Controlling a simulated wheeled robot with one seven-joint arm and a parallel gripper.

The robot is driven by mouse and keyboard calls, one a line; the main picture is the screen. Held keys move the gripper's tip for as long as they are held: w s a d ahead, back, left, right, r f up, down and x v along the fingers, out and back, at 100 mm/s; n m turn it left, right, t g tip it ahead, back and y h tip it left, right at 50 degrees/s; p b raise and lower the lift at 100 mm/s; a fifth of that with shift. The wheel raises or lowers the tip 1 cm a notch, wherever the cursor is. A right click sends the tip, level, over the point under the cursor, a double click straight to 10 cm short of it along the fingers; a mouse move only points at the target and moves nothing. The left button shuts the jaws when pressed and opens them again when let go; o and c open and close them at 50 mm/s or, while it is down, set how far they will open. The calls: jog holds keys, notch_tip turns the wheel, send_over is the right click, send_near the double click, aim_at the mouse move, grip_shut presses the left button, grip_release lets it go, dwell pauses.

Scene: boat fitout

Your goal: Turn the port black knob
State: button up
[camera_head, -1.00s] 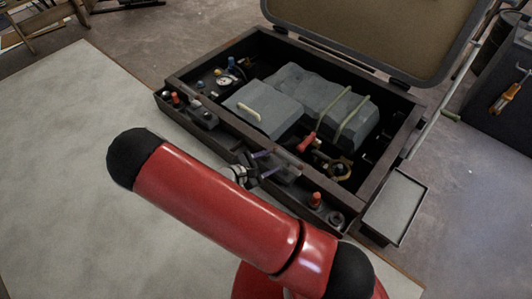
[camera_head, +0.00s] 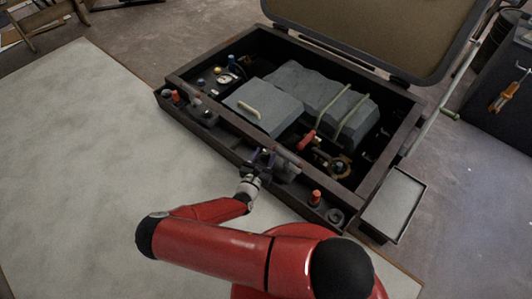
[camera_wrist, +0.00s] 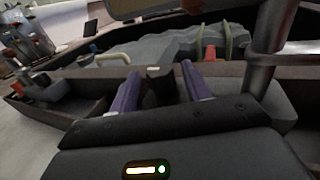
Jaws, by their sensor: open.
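My gripper (camera_head: 262,160) is at the near wall of the dark open box, with its two purple fingers apart. In the wrist view my gripper (camera_wrist: 160,82) shows both fingers. A dark block-like piece (camera_wrist: 158,86), possibly the black knob, shows between them; I cannot tell whether the fingers touch it. In the head view the gripper hides that spot. Small grey and dark fittings (camera_head: 208,113) stand in the near tray's left part, beside an orange-topped knob (camera_head: 174,96). I cannot tell whether one of them is the port black knob.
The box's near rim (camera_head: 230,130) runs past the gripper. Inside lie grey covers (camera_head: 262,107), a red handle (camera_head: 306,141) and a brass-coloured fitting (camera_head: 340,165). Another orange knob (camera_head: 315,197) stands right of the gripper. A vertical metal post (camera_wrist: 266,45) stands close on the right.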

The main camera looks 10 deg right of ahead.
jog(key=shift+x, duration=1)
jog(key=shift+c, duration=0.5)
jog(key=c, duration=0.9)
